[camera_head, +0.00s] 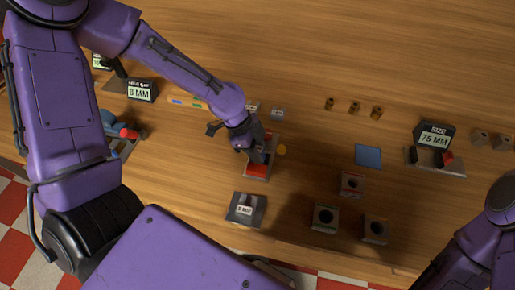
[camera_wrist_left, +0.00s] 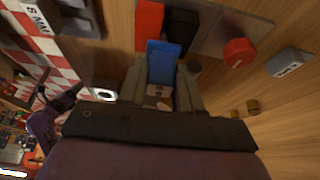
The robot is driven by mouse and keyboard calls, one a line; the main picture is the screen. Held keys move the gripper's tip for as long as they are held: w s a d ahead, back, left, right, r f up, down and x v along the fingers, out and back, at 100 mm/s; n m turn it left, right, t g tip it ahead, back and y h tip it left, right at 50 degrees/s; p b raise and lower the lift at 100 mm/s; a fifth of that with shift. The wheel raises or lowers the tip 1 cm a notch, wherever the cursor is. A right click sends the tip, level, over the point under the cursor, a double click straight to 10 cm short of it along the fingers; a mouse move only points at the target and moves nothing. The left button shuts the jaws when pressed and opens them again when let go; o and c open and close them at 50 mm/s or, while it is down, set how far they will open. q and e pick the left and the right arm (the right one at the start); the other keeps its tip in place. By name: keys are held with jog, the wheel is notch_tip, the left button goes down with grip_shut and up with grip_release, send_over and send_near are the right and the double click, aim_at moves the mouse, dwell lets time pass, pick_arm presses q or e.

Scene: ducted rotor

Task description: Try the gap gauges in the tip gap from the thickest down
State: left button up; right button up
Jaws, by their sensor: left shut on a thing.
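My left gripper (camera_head: 258,152) is over the fixture with the red block (camera_head: 257,170) in the head view, and its arm covers part of it. In the left wrist view my left gripper (camera_wrist_left: 162,88) is shut on a blue gauge (camera_wrist_left: 162,60), a flat piece standing out between the fingers. The gauge's far end is close to the gap between a red block (camera_wrist_left: 149,25) and a black block (camera_wrist_left: 183,28). I cannot tell whether it is inside the gap. My right arm shows at the lower right of the head view, but its gripper does not.
A dark plate labelled 8 MM (camera_head: 245,212) lies in front of the fixture. Small brass cylinders (camera_head: 354,107), a blue pad (camera_head: 368,156) and holed blocks (camera_head: 324,217) are to its right. A 75 MM sign (camera_head: 434,135) stands further right. The back of the table is clear.

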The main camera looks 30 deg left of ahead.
pick_arm(q)
jog(key=shift+s+r+p, duration=0.1)
jog(key=shift+r+p, duration=0.1)
jog(key=shift+p, duration=0.25)
dwell(0.3)
jog(key=shift+f, duration=0.25)
dwell(0.9)
jog(key=shift+r+p, duration=0.75)
jog(key=shift+r, duration=2.8)
jog(key=shift+s+f, duration=0.1)
